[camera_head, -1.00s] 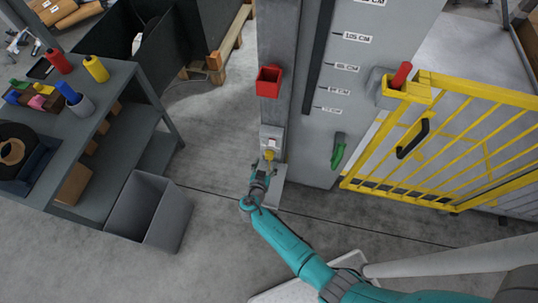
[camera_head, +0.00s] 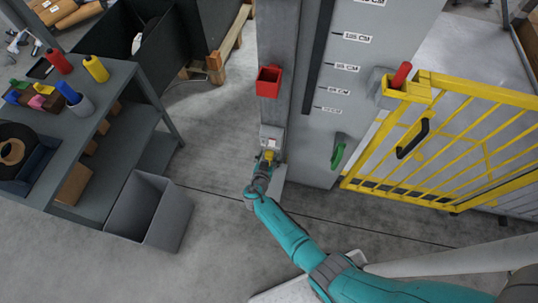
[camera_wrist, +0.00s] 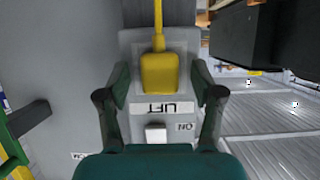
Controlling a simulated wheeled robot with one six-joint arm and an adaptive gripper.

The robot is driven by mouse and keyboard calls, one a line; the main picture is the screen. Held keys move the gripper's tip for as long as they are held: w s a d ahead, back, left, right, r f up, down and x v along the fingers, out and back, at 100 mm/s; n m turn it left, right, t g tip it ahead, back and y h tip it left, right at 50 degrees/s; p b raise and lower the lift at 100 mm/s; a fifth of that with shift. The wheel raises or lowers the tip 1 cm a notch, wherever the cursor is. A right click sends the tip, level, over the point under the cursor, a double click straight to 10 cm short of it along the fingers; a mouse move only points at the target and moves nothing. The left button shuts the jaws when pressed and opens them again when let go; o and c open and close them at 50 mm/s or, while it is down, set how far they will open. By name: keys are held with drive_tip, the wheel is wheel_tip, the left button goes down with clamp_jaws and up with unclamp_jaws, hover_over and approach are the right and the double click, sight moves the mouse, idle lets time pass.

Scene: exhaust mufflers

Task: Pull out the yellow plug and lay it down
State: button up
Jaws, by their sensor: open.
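The yellow plug (camera_wrist: 159,74) sits in a grey socket box (camera_wrist: 142,45) marked LIFT, with a yellow cable running from it. In the wrist view my gripper (camera_wrist: 160,80) is open, with one dark green finger on each side of the plug. I see a gap between each finger and the plug, so they do not look in contact. In the head view the plug (camera_head: 269,155) shows at the foot of the grey column, with my gripper (camera_head: 265,161) right at it, partly covering the box.
A white switch (camera_wrist: 155,132) marked ON is beside the plug. A red bin (camera_head: 269,81) hangs on the column above. A yellow gate (camera_head: 450,140) and green handle (camera_head: 338,152) are right. A workbench (camera_head: 110,125) and grey open bin (camera_head: 150,210) stand left. Floor between is clear.

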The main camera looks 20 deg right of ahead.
idle(0.5)
clamp_jaws()
drive_tip(key=shift+s, duration=0.1)
drive_tip(key=shift+s+a, duration=0.9)
drive_tip(key=shift+s, duration=0.3)
drive_tip(key=shift+s+a, duration=0.85)
drive_tip(key=shift+s, duration=0.3)
